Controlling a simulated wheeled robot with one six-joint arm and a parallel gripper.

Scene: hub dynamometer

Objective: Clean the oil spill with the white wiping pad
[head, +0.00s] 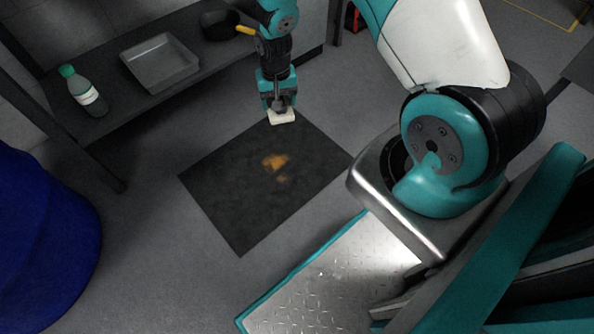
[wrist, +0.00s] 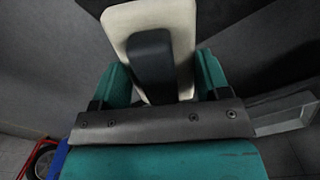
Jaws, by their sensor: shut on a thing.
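My gripper (head: 279,104) is shut on the white wiping pad (head: 282,117) and points down over the far edge of the dark mat. In the wrist view the pale pad (wrist: 182,22) shows between the teal fingers, with a dark grip part in front of it. The oil spill (head: 274,162) is an orange-brown stain near the middle of the dark mat (head: 235,225), with a smaller patch just below it. The pad is beyond the spill and apart from it in the head view. Whether the pad touches the mat I cannot tell.
A low dark bench at the back left holds a grey metal tray (head: 160,62), a bottle with a green cap (head: 83,92) and a dark pan (head: 218,24). A blue drum (head: 45,235) stands at the left. Grey floor around the mat's left side is clear.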

